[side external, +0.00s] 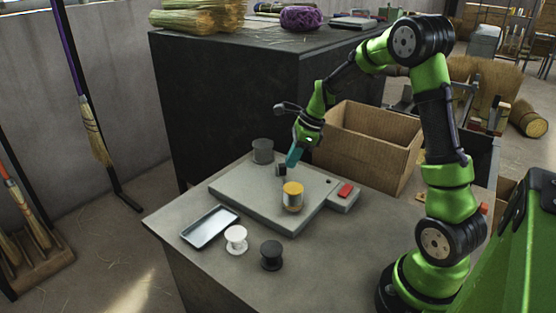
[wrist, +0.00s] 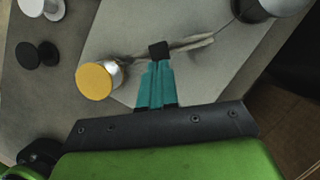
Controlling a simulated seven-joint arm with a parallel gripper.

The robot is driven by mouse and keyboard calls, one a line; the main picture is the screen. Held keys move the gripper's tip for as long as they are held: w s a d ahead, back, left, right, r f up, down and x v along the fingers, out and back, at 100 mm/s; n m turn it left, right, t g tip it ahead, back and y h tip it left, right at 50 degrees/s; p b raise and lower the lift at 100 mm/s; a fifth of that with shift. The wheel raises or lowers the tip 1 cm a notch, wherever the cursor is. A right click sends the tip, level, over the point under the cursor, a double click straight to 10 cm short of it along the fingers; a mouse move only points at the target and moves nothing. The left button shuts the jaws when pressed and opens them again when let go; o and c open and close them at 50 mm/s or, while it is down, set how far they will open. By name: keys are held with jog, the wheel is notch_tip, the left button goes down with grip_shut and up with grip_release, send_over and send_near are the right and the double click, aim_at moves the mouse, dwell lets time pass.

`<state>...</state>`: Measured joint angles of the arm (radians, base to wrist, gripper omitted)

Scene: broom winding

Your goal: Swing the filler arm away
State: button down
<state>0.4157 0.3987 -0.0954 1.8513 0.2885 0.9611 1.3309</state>
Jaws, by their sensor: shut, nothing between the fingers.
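The filler arm (wrist: 192,45) shows in the wrist view as a thin, pale grey bar with a black block (wrist: 160,50) on it. Its left end reaches close to the yellow-capped spool (wrist: 96,81). My gripper (wrist: 158,64) has its teal fingers shut with nothing between them. The fingertips are right at the black block; I cannot tell whether they touch it. In the side external view my gripper (side external: 291,163) points down just beside the black block (side external: 281,170), above the grey machine base (side external: 238,190). The yellow-capped spool (side external: 293,197) stands upright on the base.
A grey spool (side external: 263,151) stands at the base's back corner. A red button (side external: 346,190) is on the right. A metal tray (side external: 209,225), a white spool (side external: 236,239) and a black spool (side external: 271,255) lie in front. A cardboard box (side external: 366,145) stands behind, right.

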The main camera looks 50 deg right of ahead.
jog(key=a+m, duration=0.1)
jog(key=w+m, duration=0.1)
jog(key=shift+a+m+t+h, duration=0.3)
jog(key=shift+a+m+h, duration=0.1)
jog(key=shift+w+a+m, duration=0.3)
jog(key=shift+a+m, duration=0.05)
jog(key=shift+m, duration=0.25)
jog(key=shift+w+a, duration=0.65)
jog(key=shift+w, duration=0.3)
jog(key=s, duration=0.2)
jog(key=s+r, duration=0.1)
jog(key=s, duration=0.1)
jog(key=shift+s, duration=0.15)
jog(key=a+v, duration=0.1)
jog(key=v, duration=0.7)
jog(key=shift+s+a+r, duration=0.2)
jog(key=shift+s+r, duration=0.15)
jog(key=shift+r, duration=0.1)
